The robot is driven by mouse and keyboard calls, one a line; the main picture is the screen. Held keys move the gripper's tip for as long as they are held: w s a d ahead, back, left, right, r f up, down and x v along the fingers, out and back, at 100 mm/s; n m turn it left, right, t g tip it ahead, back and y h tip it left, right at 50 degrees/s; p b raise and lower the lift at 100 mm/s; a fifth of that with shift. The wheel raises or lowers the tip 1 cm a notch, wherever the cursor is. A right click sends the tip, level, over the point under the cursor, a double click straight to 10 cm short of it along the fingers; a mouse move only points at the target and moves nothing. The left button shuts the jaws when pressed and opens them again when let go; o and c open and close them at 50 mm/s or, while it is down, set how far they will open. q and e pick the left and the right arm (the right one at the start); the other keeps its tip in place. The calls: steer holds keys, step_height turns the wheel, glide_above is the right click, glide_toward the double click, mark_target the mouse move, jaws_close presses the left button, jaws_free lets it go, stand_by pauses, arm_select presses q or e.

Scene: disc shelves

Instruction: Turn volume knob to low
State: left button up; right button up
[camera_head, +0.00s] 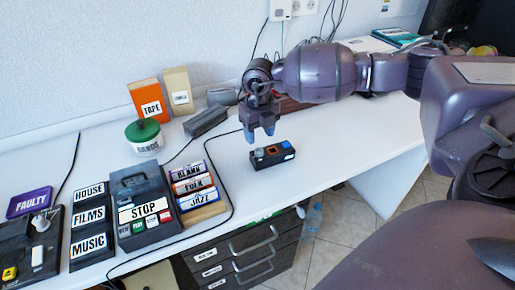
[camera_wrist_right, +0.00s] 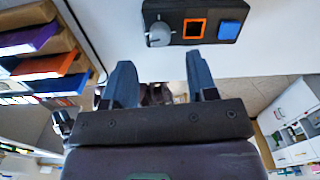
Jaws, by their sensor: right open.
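A small black box (camera_head: 285,158) lies on the white table, with a grey round knob (camera_head: 259,153) at its left end, an orange-framed square in the middle and a blue button at the right. The right wrist view shows the same knob (camera_wrist_right: 160,33), with a pointer-like ridge, and the box (camera_wrist_right: 176,10) at the top. No volume label is readable. My right gripper (camera_head: 261,133) is open and empty, fingers down, above and just behind the knob. In the right wrist view its two fingers (camera_wrist_right: 160,68) are apart, with the knob beyond their tips. My left gripper is not in view.
Left of the box stand disc cases (camera_head: 193,184) in a wooden holder and a black STOP device (camera_head: 137,182). Another knob (camera_head: 40,222) sits on a black panel at far left. A black cable runs nearby. The table's front edge is close, with drawers (camera_head: 240,262) below.

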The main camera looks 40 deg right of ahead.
mark_target(259, 149)
step_height(259, 149, down, 5)
steer(key=shift+f+b, duration=0.1)
steer(key=shift+b, duration=0.4)
steer(key=shift+f, duration=0.35)
